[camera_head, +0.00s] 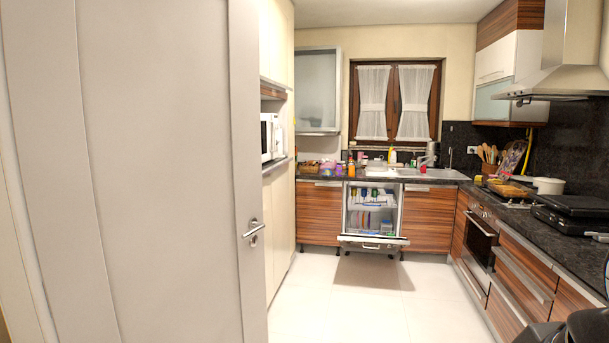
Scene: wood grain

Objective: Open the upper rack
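A dishwasher (401,212) stands open under the counter at the back of the kitchen. Its door (373,240) is lowered, with a handle on its edge. The upper rack (371,204) looks pushed inside the cavity and holds items too small to tell apart. Below it, a lower rack (371,222) holds more dishes, with green and purple tints. My gripper is not in view. Dark rounded shapes at the bottom right corner may be part of my arm.
A grey door (165,170) with a lever handle (253,231) fills the left side, close to me. Pale floor (350,305) is clear up to the dishwasher. Wood-grain drawers, an oven (479,245) and a dark counter (570,222) run along the right.

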